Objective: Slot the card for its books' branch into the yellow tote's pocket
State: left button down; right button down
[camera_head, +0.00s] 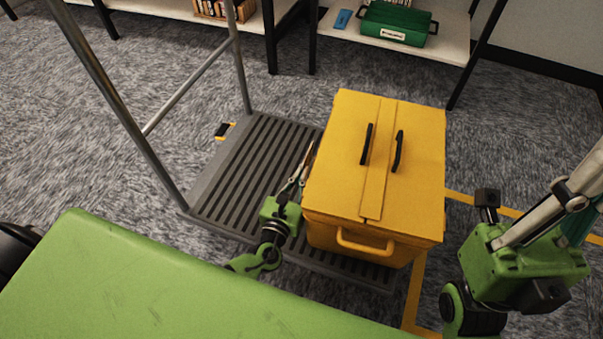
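A yellow tote (335,190) stands on the dark ribbed platform of a cart, its two lid flaps shut. Two black handles stand on the lid, and a yellow bar handle (366,244) is on the near side. My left gripper (304,165) is at the tote's left side, close to its wall; I cannot tell whether it touches. Thin pale and orange parts show at its fingers. I cannot tell whether it holds a card. No pocket or card is clearly visible; the tote's left side is mostly hidden. My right arm is at the right, its gripper outside the picture.
The cart platform (235,180) is bare left of the tote, with a metal frame (192,91) at its left. A small black and yellow object (224,131) shows at its far edge. A green crate (396,24) and blue item (343,19) are on a back shelf.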

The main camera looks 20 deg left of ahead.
pick_arm(q)
jog(key=shift+s+d, duration=0.15)
jog(key=shift+d, duration=0.7)
dwell(0.6)
jog(key=shift+s+f+b, duration=0.15)
jog(key=shift+f+b, duration=0.75)
jog(key=shift+f, duration=0.5)
jog(key=shift+s+f+b, duration=0.1)
jog(key=shift+f+b, duration=0.3)
jog(key=shift+b, duration=0.15)
jog(key=c, duration=2.2)
grip_release()
jog(key=shift+c, duration=0.2)
jog(key=shift+o, duration=0.3)
jog(key=shift+r, duration=0.1)
jog(key=shift+w+r, duration=0.1)
jog(key=shift+w, duration=0.1)
jog(key=shift+s, duration=0.1)
